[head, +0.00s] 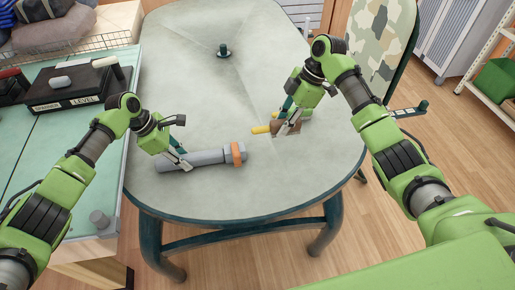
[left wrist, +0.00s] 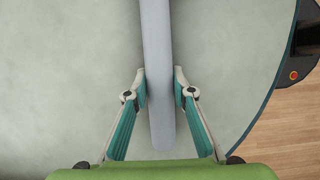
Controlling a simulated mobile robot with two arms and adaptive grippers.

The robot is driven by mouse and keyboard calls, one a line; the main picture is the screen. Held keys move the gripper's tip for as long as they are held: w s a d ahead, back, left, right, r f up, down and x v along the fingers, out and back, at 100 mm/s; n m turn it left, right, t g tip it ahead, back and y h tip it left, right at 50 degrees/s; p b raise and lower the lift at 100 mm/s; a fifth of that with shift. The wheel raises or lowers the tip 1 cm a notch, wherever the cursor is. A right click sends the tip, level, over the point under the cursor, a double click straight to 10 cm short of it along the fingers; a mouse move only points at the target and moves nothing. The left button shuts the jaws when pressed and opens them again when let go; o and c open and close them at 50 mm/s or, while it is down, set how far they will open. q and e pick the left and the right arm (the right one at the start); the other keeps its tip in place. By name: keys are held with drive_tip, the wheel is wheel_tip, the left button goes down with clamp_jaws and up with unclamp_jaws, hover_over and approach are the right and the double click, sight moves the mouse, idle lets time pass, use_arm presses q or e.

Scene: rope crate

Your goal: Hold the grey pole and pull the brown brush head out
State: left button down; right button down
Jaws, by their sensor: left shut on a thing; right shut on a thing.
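The grey pole (head: 207,157) is over the table's near left part, with an orange ring (head: 238,153) near its right end. My left gripper (head: 182,163) is shut on the pole near its left end. In the left wrist view the pole (left wrist: 158,60) runs between the two fingertips (left wrist: 160,88). The brown brush head (head: 290,128), with a yellow end (head: 261,129) toward the left, is to the right of the pole and apart from it. My right gripper (head: 287,122) is shut on the brush head and partly hides it. I cannot tell whether the pole touches the tabletop.
The pale oval table (head: 200,60) has a dark rim and is mostly bare. A small dark green knob-like thing (head: 224,51) stands at its far middle. A green workbench (head: 50,135) with a dark box (head: 70,87) is at left.

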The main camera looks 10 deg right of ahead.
use_arm(q)
drive_tip(key=shift+f, duration=0.1)
drive_tip(key=c, duration=1.6)
unclamp_jaws()
drive_tip(key=shift+c, duration=0.2)
use_arm(e)
drive_tip(key=shift+w, duration=0.1)
use_arm(q)
drive_tip(key=v, duration=1.2)
drive_tip(key=shift+w, duration=0.1)
